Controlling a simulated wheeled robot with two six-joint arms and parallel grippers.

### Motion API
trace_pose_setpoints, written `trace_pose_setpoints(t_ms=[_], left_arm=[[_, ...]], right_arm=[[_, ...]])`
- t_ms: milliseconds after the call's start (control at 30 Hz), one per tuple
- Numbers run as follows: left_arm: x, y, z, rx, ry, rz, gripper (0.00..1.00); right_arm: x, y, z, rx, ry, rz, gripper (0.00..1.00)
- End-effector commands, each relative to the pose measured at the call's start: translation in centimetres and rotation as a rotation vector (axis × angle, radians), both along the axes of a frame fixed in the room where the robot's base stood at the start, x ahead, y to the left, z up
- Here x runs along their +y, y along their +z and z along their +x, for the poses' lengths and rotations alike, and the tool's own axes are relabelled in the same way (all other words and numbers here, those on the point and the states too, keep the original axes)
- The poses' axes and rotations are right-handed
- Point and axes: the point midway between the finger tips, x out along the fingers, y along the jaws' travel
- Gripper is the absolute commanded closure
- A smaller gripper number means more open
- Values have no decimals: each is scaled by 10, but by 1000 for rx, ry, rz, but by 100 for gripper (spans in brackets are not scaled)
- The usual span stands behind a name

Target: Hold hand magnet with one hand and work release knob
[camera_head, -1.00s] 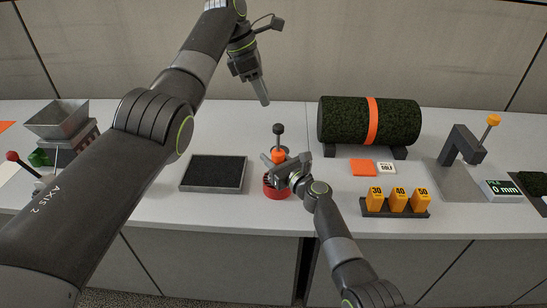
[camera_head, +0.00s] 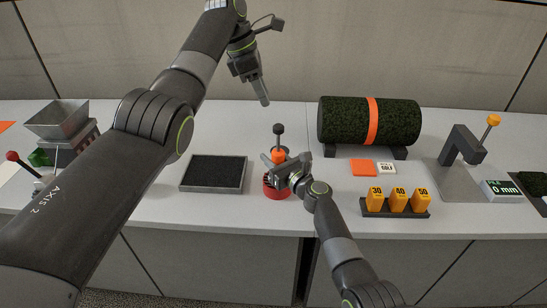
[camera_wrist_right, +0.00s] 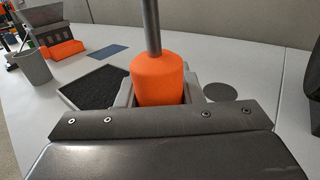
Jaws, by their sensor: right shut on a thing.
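The hand magnet (camera_head: 278,157) stands upright near the table's front edge. It has an orange body, a dark stem with a dark round knob (camera_head: 278,129) on top, and a red round part (camera_head: 273,192) beneath. My right gripper (camera_head: 274,161) is shut on the orange body. In the right wrist view the orange body (camera_wrist_right: 158,80) sits between the fingers, with the grey stem rising out of the frame. My left gripper (camera_head: 265,100) hangs above the back of the table, pointing down, up and left of the knob and apart from it. Whether its fingers are parted does not show.
A tray of black granules (camera_head: 244,179) lies just left of the magnet. A dark turf roll (camera_head: 345,120) on supports stands back right. A rack with several yellow blocks (camera_head: 397,212) is at the front right. A hopper (camera_head: 58,118) stands far left. The table behind the magnet is clear.

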Motion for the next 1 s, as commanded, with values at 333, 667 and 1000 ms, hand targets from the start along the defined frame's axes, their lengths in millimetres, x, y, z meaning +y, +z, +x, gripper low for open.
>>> trace_pose_setpoints(t_ms=[333,667,1000], left_arm=[[1,-4,1,-3,5,-6,51],[15,-71,32,-110,160,-175,51],[34,-143,42,-277,388,-443,51]], right_arm=[[-1,-4,-1,7,0,-1,100],[-1,-5,-1,7,0,-2,100],[-1,-6,-1,8,0,-2,100]])
